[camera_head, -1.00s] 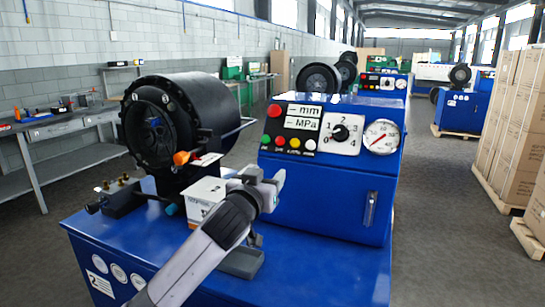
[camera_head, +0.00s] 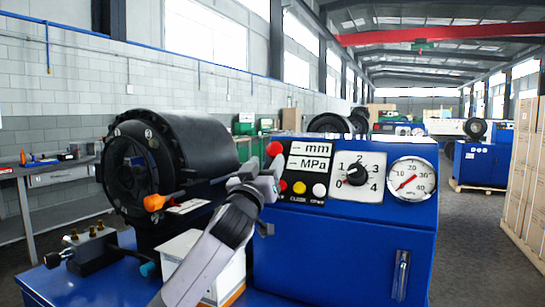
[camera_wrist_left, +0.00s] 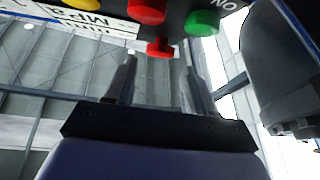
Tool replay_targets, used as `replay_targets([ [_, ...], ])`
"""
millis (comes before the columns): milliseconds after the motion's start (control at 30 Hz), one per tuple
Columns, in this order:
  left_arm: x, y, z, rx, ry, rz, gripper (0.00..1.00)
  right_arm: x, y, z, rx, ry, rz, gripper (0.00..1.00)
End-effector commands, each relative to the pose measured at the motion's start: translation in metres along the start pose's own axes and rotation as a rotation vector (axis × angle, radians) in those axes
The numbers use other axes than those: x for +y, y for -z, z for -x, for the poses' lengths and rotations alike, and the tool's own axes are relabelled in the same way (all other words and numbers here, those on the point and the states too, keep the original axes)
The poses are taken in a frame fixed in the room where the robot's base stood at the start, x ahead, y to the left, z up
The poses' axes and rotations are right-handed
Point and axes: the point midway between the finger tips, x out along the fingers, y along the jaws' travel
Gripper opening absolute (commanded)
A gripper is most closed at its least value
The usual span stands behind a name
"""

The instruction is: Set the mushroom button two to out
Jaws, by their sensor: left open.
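The red mushroom button (camera_head: 273,149) is at the upper left of the control panel on the near blue machine. Whether it is in or out is hard to tell. In the left wrist view, which shows the panel upside down, a red knob (camera_wrist_left: 160,48) lies just ahead of and between my fingertips. My left gripper (camera_head: 270,176) is in front of the panel's left side, just below the mushroom button. In the left wrist view my gripper (camera_wrist_left: 160,76) shows two fingers apart with nothing between them. Whether a finger touches the knob is unclear. My right gripper is out of view.
Small red (camera_head: 283,186), yellow (camera_head: 299,187) and white (camera_head: 319,189) buttons sit below the display, close to my gripper. A selector dial (camera_head: 357,174) and a gauge (camera_head: 411,178) are to the right. A black crimping head (camera_head: 165,160) with an orange part (camera_head: 154,202) stands left.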

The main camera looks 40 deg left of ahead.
Motion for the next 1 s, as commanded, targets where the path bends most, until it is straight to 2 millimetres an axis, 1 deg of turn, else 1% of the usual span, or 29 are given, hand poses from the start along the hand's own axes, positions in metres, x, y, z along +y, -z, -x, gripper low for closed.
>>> replay_targets([
  [33, 0.0, 0.003, -0.009, 0.001, 0.002, -0.002, 0.55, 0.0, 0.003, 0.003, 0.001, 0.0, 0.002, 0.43],
  [200, 0.0, 0.003, -0.03, 0.001, 0.001, -0.002, 0.55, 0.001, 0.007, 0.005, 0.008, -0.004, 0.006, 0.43],
  [400, 0.0, 0.001, -0.047, 0.0, 0.002, -0.002, 0.55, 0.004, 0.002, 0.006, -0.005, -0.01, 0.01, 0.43],
  [533, 0.0, 0.001, -0.051, 0.0, 0.001, -0.002, 0.55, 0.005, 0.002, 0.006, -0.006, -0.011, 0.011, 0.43],
  [800, 0.0, 0.0, -0.051, 0.0, 0.0, -0.001, 0.55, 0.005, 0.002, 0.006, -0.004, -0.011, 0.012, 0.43],
  [833, 0.0, 0.0, -0.051, 0.0, 0.0, -0.001, 0.48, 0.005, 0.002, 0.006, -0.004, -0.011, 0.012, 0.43],
  [867, 0.0, 0.0, -0.051, 0.0, 0.0, -0.001, 0.38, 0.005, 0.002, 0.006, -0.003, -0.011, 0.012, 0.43],
  [900, 0.0, 0.0, -0.051, 0.0, 0.0, -0.001, 0.25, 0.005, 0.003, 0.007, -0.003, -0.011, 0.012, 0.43],
  [967, 0.0, 0.0, -0.051, 0.0, 0.0, -0.001, 0.06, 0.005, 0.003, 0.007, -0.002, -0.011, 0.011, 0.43],
  [1000, 0.0, 0.0, -0.051, 0.0, 0.0, -0.001, 0.0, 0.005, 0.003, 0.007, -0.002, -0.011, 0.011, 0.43],
])
